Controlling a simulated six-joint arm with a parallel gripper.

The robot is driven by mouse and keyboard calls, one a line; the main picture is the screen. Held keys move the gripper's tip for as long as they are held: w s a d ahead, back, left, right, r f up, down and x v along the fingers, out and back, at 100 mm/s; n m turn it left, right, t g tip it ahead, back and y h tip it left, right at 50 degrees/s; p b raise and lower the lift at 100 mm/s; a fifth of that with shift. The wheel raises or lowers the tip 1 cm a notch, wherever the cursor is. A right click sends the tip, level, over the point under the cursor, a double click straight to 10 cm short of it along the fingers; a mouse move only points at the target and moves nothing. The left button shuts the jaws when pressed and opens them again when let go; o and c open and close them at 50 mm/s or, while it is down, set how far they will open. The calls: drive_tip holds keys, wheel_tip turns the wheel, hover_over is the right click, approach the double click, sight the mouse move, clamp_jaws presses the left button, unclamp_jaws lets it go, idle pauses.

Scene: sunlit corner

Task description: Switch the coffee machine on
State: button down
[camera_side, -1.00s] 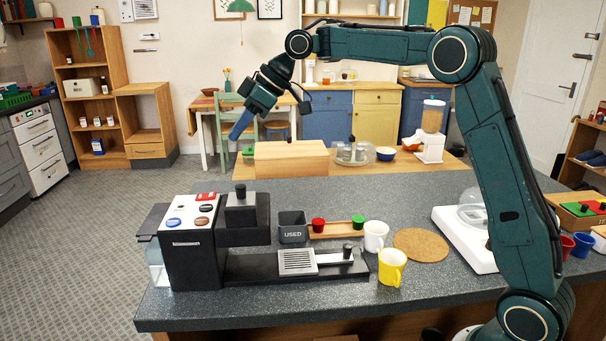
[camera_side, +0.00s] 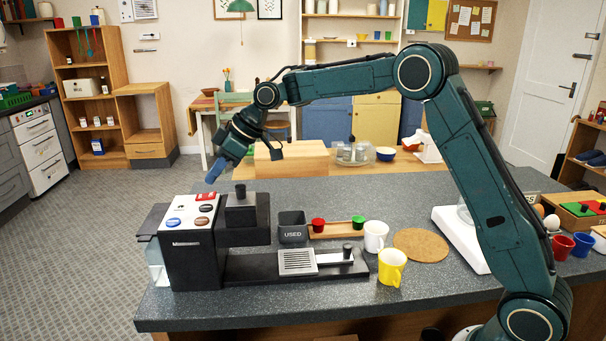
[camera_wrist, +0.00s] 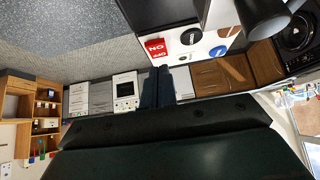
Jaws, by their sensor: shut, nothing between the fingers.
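The coffee machine (camera_side: 190,255) stands at the left end of the grey counter, a black body with a white top panel. The panel carries a red switch (camera_side: 206,196) and several round buttons in blue, brown and black. In the wrist view the red switch (camera_wrist: 156,47) shows white lettering, with the panel's buttons to its right. My gripper (camera_side: 211,180) is shut and empty, with its blue fingertips pointing down and left. In the side view it appears just above and behind the red switch, apparently apart from it. The fingers (camera_wrist: 157,80) show dark in the wrist view.
The machine's black upper block (camera_side: 241,208) rises just right of the panel. A USED bin (camera_side: 292,228), red and green capsules, a white mug (camera_side: 375,236) and a yellow mug (camera_side: 391,267) stand farther right. A wooden box (camera_side: 291,158) is behind the counter.

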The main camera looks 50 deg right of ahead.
sight(212, 194)
drive_tip(key=shift+s+d+f, duration=0.1)
drive_tip(key=shift+f, duration=1.05)
drive_tip(key=shift+s+d+f, duration=0.1)
drive_tip(key=shift+f, duration=0.25)
drive_tip(key=shift+r, duration=0.2)
drive_tip(key=shift+r, duration=0.65)
drive_tip(key=shift+r, duration=0.15)
